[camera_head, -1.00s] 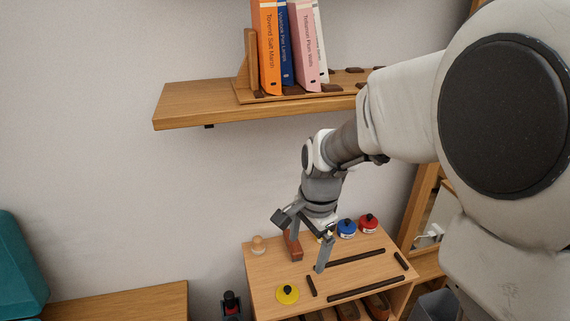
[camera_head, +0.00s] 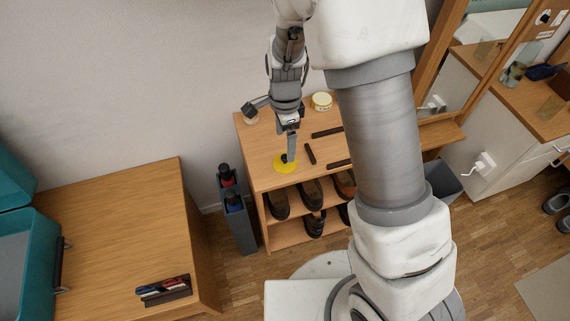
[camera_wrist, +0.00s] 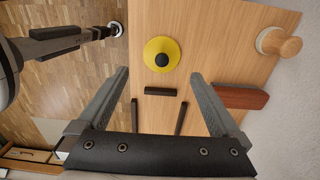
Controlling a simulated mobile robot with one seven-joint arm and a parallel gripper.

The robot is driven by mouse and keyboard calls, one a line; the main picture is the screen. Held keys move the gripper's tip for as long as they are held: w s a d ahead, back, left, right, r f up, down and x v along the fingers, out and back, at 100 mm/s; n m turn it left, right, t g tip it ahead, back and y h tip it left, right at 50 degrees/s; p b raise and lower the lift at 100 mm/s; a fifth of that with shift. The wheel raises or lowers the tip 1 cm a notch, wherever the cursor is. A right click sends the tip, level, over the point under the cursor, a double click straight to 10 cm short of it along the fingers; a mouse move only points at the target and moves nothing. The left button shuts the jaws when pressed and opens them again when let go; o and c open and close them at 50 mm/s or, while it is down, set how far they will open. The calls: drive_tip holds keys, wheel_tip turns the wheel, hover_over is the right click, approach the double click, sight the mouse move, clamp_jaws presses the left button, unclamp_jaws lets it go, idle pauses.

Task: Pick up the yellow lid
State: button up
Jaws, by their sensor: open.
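The yellow lid (camera_head: 278,167) lies flat on the wooden shoe cabinet top, near its front left. It is a round disc with a black knob. In the wrist view, the yellow lid (camera_wrist: 151,49) is just beyond the fingertips, centred between them. My gripper (camera_head: 290,158) points down over the lid, and one finger overlaps the lid in the head view. In the wrist view, my gripper (camera_wrist: 160,74) is open with nothing between its fingers. The height above the lid is hard to judge.
Dark strips (camera_wrist: 160,91) lie near the lid. A wooden knob (camera_wrist: 284,46) and a reddish-brown block (camera_wrist: 239,97) are to the side. Shoes (camera_head: 278,204) fill the shelves below.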

sight(285, 156)
drive_tip(key=f+b, duration=0.3)
drive_tip(key=f, duration=0.5)
drive_tip(key=shift+w, duration=0.2)
drive_tip(key=c, duration=1.1)
drive_tip(key=shift+r, duration=0.1)
